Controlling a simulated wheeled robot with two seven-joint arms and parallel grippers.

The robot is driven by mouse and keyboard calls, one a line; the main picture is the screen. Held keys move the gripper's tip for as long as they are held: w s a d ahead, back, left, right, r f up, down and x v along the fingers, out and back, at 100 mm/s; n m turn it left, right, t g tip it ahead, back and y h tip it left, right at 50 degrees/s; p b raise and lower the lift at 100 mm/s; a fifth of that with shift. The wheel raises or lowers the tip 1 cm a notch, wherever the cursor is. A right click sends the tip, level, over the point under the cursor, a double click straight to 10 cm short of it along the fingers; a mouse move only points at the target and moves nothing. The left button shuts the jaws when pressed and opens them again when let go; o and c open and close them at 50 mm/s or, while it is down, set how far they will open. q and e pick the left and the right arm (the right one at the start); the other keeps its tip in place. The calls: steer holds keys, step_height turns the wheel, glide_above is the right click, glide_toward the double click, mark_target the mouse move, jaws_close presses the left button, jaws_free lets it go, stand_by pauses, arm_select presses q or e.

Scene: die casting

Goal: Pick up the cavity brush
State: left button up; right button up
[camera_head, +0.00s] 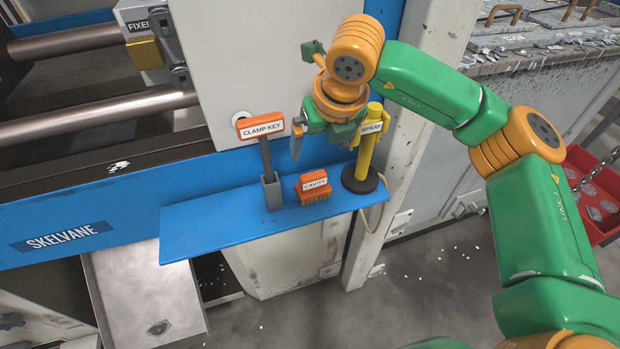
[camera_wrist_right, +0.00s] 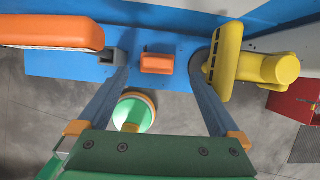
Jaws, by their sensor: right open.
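The cavity brush (camera_head: 313,186) is a small orange block labelled CAVITY with bristles underneath, standing on a blue shelf (camera_head: 190,222). In the right wrist view its orange top (camera_wrist_right: 157,64) shows between the two fingers. My right gripper (camera_head: 325,143) is open and empty, pointing down above and behind the brush, apart from it. In the right wrist view the gripper's grey fingers (camera_wrist_right: 163,78) are spread wide on either side of the brush. My left gripper is not in view.
The clamp key (camera_head: 261,126) stands upright in a grey holder (camera_head: 272,192) left of the brush. The yellow spray (camera_head: 367,150) stands close on the right, on a black base (camera_head: 359,181). The shelf's left part is clear. A red bin (camera_head: 597,190) is at far right.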

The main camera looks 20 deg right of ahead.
mark_target(314, 174)
steer(key=p+x, duration=0.1)
steer(key=x, duration=0.2)
steer(key=s+p+x, duration=0.1)
steer(key=x, duration=0.3)
steer(key=p+x, duration=0.1)
steer(key=x, duration=0.3)
steer(key=shift+s+a+f, duration=0.1)
steer(key=shift+s+f, duration=0.2)
steer(key=shift+f, duration=0.1)
steer(key=c, duration=1.4)
steer(key=shift+o, duration=0.2)
step_height(314, 174, up, 2)
steer(key=b, duration=0.3)
steer(key=shift+w+r, duration=0.1)
steer(key=shift+r, duration=0.05)
steer(key=s+a+r+b, duration=0.3)
steer(key=s+r+b, duration=0.3)
steer(key=s+r, duration=0.4)
steer(key=s, duration=0.3)
steer(key=shift+s+r, duration=0.4)
